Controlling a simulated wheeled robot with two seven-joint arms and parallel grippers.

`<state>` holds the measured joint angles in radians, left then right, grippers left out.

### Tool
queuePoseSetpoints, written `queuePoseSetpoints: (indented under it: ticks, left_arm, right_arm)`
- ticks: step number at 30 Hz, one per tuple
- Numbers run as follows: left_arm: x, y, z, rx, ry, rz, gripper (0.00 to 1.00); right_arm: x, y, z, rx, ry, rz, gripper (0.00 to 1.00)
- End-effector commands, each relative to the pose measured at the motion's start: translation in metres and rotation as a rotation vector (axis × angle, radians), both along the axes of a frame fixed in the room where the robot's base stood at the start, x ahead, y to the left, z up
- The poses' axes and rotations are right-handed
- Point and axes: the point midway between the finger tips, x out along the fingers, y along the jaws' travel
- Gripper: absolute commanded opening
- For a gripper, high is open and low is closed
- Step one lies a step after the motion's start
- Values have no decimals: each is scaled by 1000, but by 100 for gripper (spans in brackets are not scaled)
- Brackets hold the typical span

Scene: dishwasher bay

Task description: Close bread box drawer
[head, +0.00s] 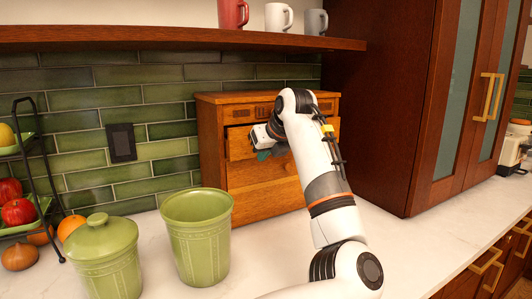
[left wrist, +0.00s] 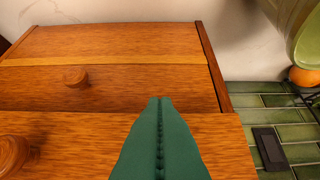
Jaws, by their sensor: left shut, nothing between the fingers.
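The wooden bread box (head: 209,135) stands on the counter against the tiled wall. Its upper drawer (head: 240,145) is partly out, with a dark gap above its front. The same drawer front (left wrist: 80,135) crosses the lower part of the left wrist view, with a round knob at its left. A lower drawer (left wrist: 130,85) with its own knob looks shut. My left gripper (head: 263,156) is shut and empty, with dark green fingers in front of the upper drawer. The fingertips (left wrist: 160,99) overlap the drawer front's edge; I cannot tell whether they touch. My arm hides the box's right part.
A green open canister (head: 197,240) and a lidded green canister (head: 103,255) stand in front and left of the box. A fruit rack (head: 42,170) is at far left. A tall dark cabinet (head: 385,100) is right. A shelf with mugs (head: 180,38) hangs above.

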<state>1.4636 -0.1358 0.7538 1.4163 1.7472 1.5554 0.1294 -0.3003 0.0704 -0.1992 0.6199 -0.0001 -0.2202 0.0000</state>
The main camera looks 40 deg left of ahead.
Motion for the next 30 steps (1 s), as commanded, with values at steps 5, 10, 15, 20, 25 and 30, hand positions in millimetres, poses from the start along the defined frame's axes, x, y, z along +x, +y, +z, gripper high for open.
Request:
queuePoseSetpoints:
  ticks: [5,10,15,20,25,30]
  left_arm:
    - [0,3,0,0,1,-1,0]
    - [0,3,0,0,1,-3,0]
    - [0,4,0,0,1,-1,0]
    - [5,20,3,1,3,-1,0]
    - [11,41,2,0,1,-2,0]
    - [11,42,1,6,-2,-2,0]
  right_arm:
    - [1,2,1,2,-1,2,0]
    - [1,-3,1,-4,-1,4,0]
    - [0,-10,2,-13,-1,6,0]
    - [0,-11,10,-14,-1,6,0]
    - [1,-10,15,-13,-1,5,0]
    - [0,-9,14,-12,0,4,0]
